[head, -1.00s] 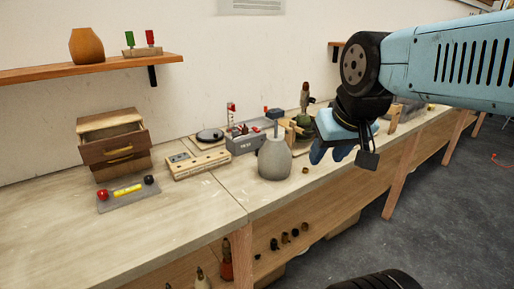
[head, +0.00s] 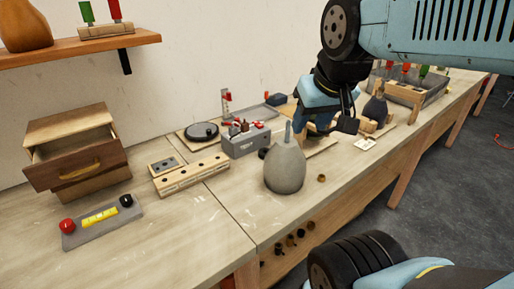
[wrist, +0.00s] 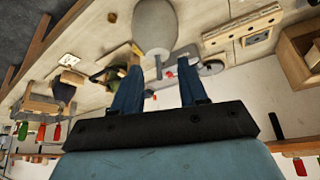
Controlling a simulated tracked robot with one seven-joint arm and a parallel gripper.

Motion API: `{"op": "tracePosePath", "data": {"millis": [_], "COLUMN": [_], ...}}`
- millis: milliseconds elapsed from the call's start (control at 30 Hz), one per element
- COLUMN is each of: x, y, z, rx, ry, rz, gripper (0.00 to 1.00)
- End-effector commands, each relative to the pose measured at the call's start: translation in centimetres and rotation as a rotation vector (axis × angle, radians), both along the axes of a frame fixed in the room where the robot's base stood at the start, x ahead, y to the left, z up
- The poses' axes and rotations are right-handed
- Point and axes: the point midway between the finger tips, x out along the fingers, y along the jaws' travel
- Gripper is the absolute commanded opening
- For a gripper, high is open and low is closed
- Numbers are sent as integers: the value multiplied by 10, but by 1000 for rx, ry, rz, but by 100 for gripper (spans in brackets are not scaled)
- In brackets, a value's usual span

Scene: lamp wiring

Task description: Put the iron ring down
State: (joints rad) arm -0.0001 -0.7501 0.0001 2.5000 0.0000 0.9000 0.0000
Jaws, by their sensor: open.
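My gripper (head: 316,128) is open and hangs over the bench, just behind and right of a grey rounded lamp body (head: 285,168) in the head view. The wrist view is upside down; the two blue fingers of my gripper (wrist: 158,82) are apart there, with nothing visible held between them. The lamp body (wrist: 155,25) stands beyond the fingertips in that view. I cannot make out an iron ring for certain. A small brownish ring-like piece (head: 321,178) lies on the bench right of the lamp body, apart from my gripper; its material is unclear.
The bench (head: 170,235) is bare at the front left. A dark bottle-like object (head: 376,108) and wooden rack (head: 400,92) stand right.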

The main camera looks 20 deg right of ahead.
Motion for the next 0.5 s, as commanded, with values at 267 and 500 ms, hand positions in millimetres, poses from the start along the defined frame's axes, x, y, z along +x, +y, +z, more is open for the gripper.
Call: {"op": "tracePosePath", "data": {"millis": [267,500], "x": [2,27], "y": [0,8], "z": [0,-1], "rx": [2,21], "ry": [3,54], "rz": [-6,-110], "gripper": [54,57]}}
